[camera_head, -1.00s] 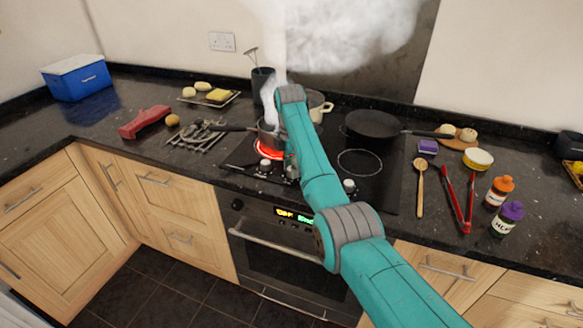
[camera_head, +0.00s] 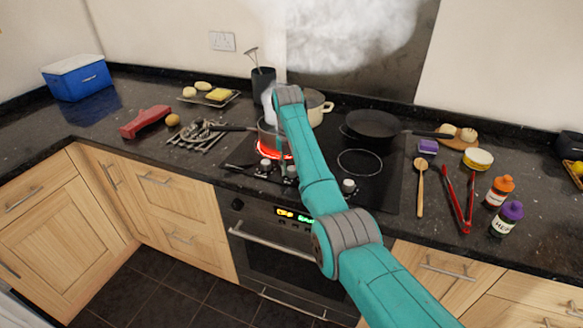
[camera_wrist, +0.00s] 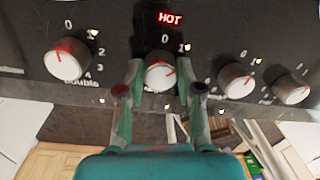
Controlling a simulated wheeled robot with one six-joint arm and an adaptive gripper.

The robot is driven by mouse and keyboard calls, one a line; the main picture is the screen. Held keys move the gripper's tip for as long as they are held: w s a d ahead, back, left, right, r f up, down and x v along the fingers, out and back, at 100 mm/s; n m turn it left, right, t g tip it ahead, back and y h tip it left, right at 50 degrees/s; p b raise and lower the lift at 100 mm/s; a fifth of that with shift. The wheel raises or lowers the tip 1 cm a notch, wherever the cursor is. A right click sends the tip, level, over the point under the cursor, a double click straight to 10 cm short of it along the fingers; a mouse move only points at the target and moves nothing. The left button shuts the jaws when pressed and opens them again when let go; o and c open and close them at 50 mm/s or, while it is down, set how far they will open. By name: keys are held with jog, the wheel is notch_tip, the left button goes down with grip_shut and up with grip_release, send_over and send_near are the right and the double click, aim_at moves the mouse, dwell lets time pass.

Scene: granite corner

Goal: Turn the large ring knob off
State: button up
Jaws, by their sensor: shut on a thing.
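A row of white knobs with red pointer marks shows in the wrist view. My gripper (camera_wrist: 159,66) has its two fingers on either side of the middle knob (camera_wrist: 160,79) and is shut on it. A 0 and a 1 show above this knob; its lower label is hidden. Its red mark seems to lean to the upper right. A lit HOT sign (camera_wrist: 170,18) is above it. The knob on the left (camera_wrist: 66,61) is labelled "double". In the head view a burner glows red (camera_head: 268,153) under a steaming saucepan (camera_head: 268,133), partly behind my arm.
Two more knobs are close on the right (camera_wrist: 236,81) in the wrist view. A frying pan (camera_head: 373,124) and a cream pot (camera_head: 318,108) stand on the hob. A wooden spoon (camera_head: 420,188), red tongs (camera_head: 471,200) and bottles lie or stand on the right.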

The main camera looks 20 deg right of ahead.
jog(key=shift+n, duration=1.1)
jog(key=o, duration=1.2)
jog(key=shift+c, duration=0.2)
